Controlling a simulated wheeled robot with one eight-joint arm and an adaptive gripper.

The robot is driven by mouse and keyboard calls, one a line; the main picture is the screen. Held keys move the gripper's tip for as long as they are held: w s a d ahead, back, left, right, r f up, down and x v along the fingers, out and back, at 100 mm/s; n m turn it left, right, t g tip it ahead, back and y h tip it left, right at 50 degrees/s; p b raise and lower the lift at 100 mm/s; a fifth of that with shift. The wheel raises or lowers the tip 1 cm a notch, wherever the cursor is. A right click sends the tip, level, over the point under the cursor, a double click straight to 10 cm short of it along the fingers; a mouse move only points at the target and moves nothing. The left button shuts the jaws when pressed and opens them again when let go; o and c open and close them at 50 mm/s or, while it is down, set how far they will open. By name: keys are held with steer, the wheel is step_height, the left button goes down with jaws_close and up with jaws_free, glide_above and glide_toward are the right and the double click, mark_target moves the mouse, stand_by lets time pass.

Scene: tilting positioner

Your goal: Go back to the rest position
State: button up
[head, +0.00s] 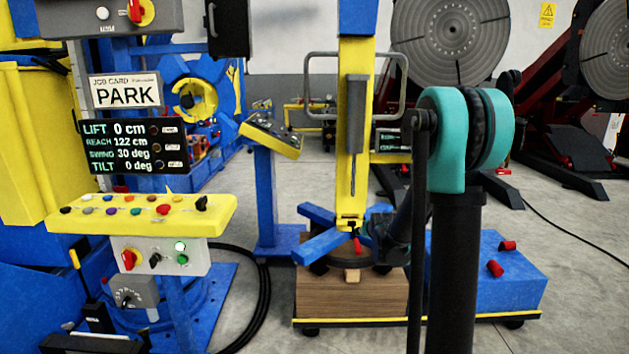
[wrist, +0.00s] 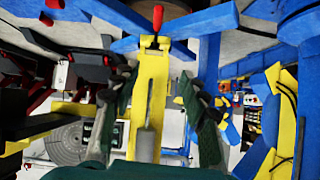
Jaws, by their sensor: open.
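My gripper (head: 368,234) is beside the foot of the yellow upright (head: 356,120), close to a small red handle (head: 357,246); my own arm partly hides it. In the wrist view my gripper's two dark green fingers (wrist: 160,82) stand apart with nothing held between them. The yellow upright (wrist: 153,90) shows in the gap beyond, with the red handle (wrist: 157,18) past the fingertips. I cannot tell whether a finger touches the handle. A job card (head: 125,91) reads PARK. The display (head: 136,146) reads lift 0 cm, reach 122 cm, swing 30 deg, tilt 0 deg.
A yellow control desk (head: 140,212) with coloured buttons stands at left. Black cables (head: 262,300) lie on the floor.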

steer(key=s+f+g, duration=0.3)
steer(key=s, duration=1.6)
steer(key=s+f+n+g, duration=0.1)
steer(key=s+f+g, duration=0.2)
steer(key=s, duration=1.5)
steer(key=shift+s+f+g, duration=0.25)
steer(key=shift+s+g, duration=0.15)
